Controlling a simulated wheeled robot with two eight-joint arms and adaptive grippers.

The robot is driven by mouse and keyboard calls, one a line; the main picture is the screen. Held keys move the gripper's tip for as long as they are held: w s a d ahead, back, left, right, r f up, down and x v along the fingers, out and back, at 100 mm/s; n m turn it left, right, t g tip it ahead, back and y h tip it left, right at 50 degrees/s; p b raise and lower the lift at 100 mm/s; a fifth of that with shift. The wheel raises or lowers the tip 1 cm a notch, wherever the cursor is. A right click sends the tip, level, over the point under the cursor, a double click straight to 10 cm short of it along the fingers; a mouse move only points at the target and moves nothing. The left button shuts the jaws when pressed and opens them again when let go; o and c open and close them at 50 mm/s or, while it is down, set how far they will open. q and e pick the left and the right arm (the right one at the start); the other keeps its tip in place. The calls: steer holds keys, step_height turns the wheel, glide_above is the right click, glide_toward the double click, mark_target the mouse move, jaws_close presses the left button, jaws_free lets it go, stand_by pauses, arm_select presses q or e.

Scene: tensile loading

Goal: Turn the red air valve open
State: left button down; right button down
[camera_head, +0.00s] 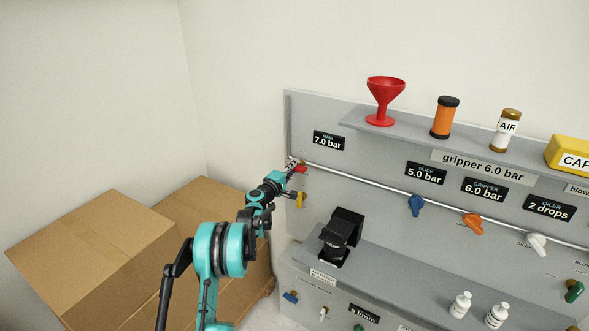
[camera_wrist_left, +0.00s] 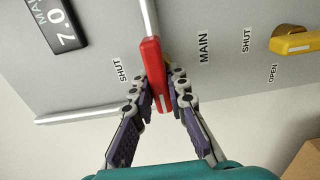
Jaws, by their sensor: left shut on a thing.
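The red air valve (camera_wrist_left: 155,75) is a long red lever on the grey panel, next to a "MAIN" label and a "SHUT" label in the left wrist view. In the head view the red valve (camera_head: 300,169) shows small at the panel's left end, below the "MAIN 7.0 bar" sign. My left gripper (camera_wrist_left: 162,90) has its two fingers on either side of the red lever and is shut on it. In the head view my left gripper (camera_head: 290,167) reaches the valve from the left and partly hides it. My right gripper is in neither view.
A yellow valve (camera_head: 300,200) sits just below the red one. A pipe (camera_head: 370,183) runs right to blue (camera_head: 416,205), orange (camera_head: 473,224) and white (camera_head: 537,243) valves. A shelf holds a red funnel (camera_head: 382,100). Cardboard boxes (camera_head: 90,255) stand at the left.

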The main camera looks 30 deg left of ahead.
arm_select(q)
steer(key=c, duration=1.5)
jaws_free()
steer(key=s, duration=0.8)
steer(key=s+a, duration=0.1)
steer(key=s, duration=0.3)
steer(key=shift+d, duration=0.1)
